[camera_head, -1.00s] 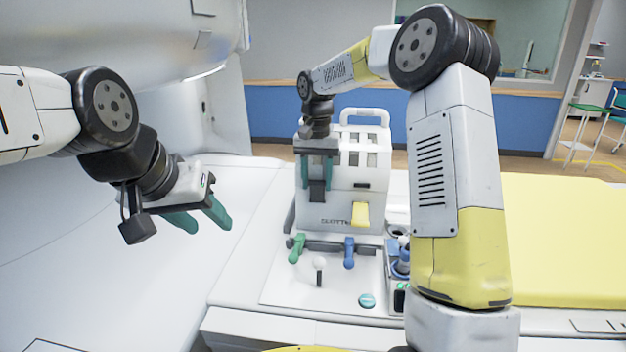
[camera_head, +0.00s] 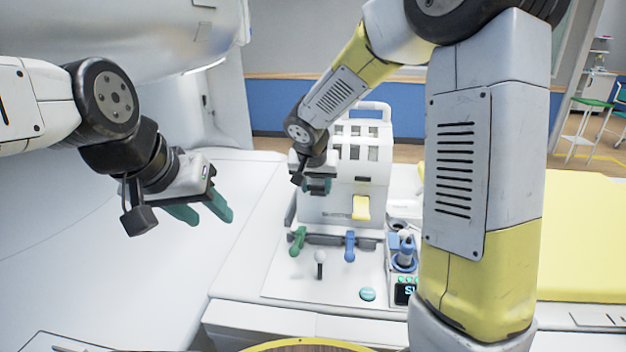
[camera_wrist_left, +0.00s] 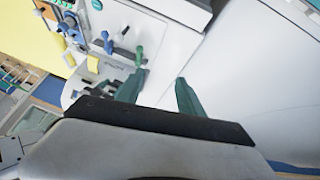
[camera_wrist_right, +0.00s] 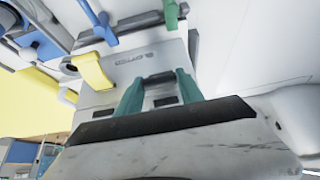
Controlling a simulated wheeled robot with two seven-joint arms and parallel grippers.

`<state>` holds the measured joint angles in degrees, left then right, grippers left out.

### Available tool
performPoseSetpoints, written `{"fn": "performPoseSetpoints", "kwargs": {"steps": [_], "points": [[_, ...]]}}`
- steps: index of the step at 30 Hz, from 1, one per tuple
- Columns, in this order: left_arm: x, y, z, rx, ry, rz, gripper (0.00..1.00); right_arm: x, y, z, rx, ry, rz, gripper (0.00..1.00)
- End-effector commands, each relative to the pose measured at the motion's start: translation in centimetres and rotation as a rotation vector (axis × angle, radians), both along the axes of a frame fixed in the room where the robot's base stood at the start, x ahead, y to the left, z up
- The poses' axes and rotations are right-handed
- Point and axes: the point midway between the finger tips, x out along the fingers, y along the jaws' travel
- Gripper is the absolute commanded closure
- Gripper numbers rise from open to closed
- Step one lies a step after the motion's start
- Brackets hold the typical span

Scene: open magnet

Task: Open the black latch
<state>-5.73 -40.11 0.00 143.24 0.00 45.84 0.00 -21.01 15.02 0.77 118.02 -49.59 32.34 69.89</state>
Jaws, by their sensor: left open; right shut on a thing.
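The white machine (camera_head: 345,165) stands on the bench, with a yellow latch (camera_head: 361,208) on its lower front. My right gripper (camera_head: 317,186) is at the machine's front, left of the yellow latch, and hides the black latch in the head view. In the right wrist view the black latch (camera_wrist_right: 160,78) shows between the two teal fingers of my right gripper (camera_wrist_right: 160,80), which is shut on it. The yellow latch (camera_wrist_right: 92,70) is beside it there. My left gripper (camera_head: 207,212) is open and empty, well left of the machine; its fingers (camera_wrist_left: 162,80) are apart in the left wrist view.
A green lever (camera_head: 298,240), a blue lever (camera_head: 350,246) and a white-knobbed stick (camera_head: 320,258) stand in front of the machine. A blue joystick (camera_head: 404,254) is to their right. The white surface at left is clear. A yellow pad (camera_head: 590,235) lies at right.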

Motion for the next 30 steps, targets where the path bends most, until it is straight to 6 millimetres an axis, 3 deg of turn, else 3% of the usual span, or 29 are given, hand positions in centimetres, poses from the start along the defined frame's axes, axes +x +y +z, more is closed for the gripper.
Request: {"fn": "performPoseSetpoints", "kwargs": {"steps": [23, 30], "points": [[0.0, 0.0, 0.0, 0.000, 0.000, 0.000, 0.55, -0.4, 0.1, -0.4, -0.016, -0.080, -0.002, 1.00], [1.2, -0.2, 1.0, -0.005, 0.018, -0.009, 0.99, -0.4, 0.1, -0.4, -0.016, -0.080, -0.001, 1.00]]}}
